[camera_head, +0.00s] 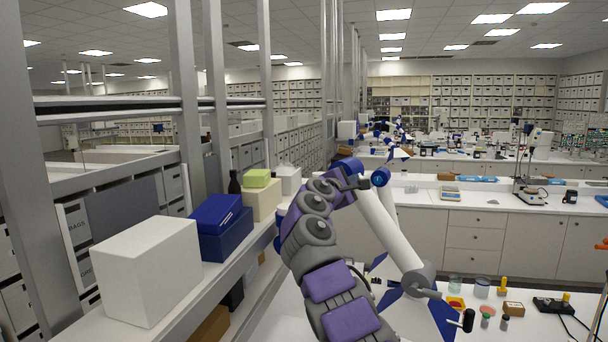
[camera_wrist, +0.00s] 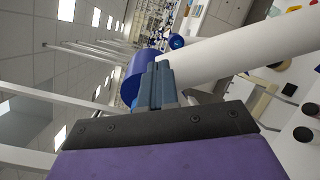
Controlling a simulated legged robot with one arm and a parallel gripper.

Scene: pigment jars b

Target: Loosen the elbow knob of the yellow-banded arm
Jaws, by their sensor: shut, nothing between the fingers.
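A white arm (camera_head: 385,225) with blue joints stands in front of me in the head view. Its upper joint is a blue cylinder (camera_head: 348,165), with a round blue cap (camera_head: 380,177) to the right. I cannot make out a yellow band on it, nor tell which part is the elbow knob. My gripper (camera_head: 362,183) is shut and empty at this upper joint. In the wrist view its closed fingers (camera_wrist: 157,84) overlap the blue cylinder (camera_wrist: 134,72), beside the white tube (camera_wrist: 240,52); whether they touch is unclear. The blue cap (camera_wrist: 176,41) shows beyond.
A shelf at left holds a white box (camera_head: 147,270), a blue box (camera_head: 226,237) and a green box (camera_head: 257,178), beside metal posts (camera_head: 188,100). Small jars (camera_head: 482,288), a black knob (camera_head: 468,320) and a brown block (camera_head: 513,309) are at lower right. Another bench lies beyond.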

